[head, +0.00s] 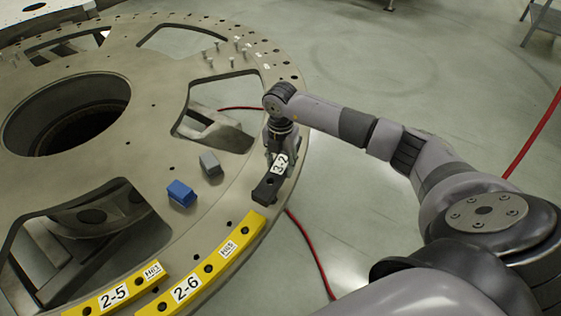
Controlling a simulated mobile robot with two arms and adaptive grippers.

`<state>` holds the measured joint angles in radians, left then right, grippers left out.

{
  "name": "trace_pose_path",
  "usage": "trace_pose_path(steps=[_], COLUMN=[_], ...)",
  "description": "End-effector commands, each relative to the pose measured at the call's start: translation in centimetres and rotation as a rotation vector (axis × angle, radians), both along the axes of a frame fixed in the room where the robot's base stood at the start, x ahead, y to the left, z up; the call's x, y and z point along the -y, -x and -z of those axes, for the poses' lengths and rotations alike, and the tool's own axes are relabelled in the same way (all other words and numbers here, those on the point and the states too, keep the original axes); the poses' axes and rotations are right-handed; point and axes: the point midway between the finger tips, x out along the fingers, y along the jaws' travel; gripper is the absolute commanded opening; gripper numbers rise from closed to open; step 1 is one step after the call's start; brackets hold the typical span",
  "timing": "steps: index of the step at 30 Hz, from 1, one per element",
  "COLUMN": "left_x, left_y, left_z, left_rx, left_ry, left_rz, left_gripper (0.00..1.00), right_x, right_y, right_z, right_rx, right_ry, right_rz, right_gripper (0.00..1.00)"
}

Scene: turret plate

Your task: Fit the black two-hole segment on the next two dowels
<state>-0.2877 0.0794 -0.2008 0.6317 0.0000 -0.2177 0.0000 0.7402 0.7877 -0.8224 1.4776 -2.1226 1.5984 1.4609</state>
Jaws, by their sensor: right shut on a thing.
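The black segment (265,191) has a white label that seems to read "3-2". It is at the right rim of the round turret plate (146,100), just beyond the end of the yellow segment 2-6. My right gripper (276,160) points down over the plate rim and is shut on the black segment. The gripper and wrist hide part of the segment. I cannot tell whether it rests on the plate or is slightly above it. Dowels beneath it are not visible. Several small upright pins (237,46) stand at the far part of the plate. My left gripper is not in view.
The yellow segments 2-5 (130,288) and 2-6 (213,268) lie along the near rim. A blue block (182,193) and a grey block (209,162) stand inward of the black segment. The plate has large cutouts. A red cable (312,250) lies on the floor.

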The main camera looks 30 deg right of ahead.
Motion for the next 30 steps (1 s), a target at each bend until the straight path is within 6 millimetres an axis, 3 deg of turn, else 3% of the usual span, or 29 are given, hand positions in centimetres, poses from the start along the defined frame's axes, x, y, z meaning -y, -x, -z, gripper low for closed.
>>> trace_pose_path(steps=[12, 30], left_x=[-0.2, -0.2], left_y=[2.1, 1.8], left_z=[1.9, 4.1], left_rx=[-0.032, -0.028], left_ry=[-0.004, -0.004], left_rz=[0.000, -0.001], left_gripper=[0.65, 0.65], right_x=[0.0, 0.0], right_y=[-0.1, -0.1], right_z=[2.2, 5.2], right_rx=[0.001, 0.001], right_ry=[0.000, 0.000], right_rz=[0.000, 0.000], right_gripper=[0.01, 0.01])
